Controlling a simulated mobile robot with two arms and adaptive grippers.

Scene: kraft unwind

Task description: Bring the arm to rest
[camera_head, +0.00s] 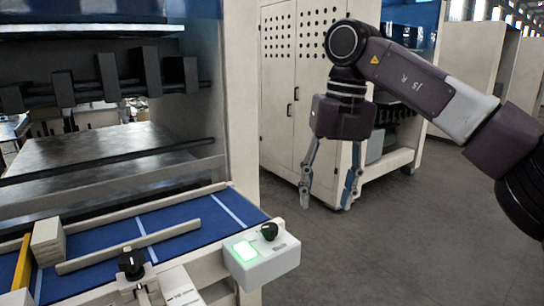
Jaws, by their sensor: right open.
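My right gripper (328,193) hangs at the end of my right arm (430,85), which comes in from the right edge. Its two blue-grey fingers point down and stand apart, with nothing between them. It is in the air over the floor, to the right of the control box and in front of a cream cabinet. My left gripper is not in view.
A machine with a blue feed table (130,240) stands at the left. A control box (262,258) with a lit green button and a black knob sits at its corner. A cream cabinet (290,95) stands behind my gripper. The grey floor (400,250) is clear.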

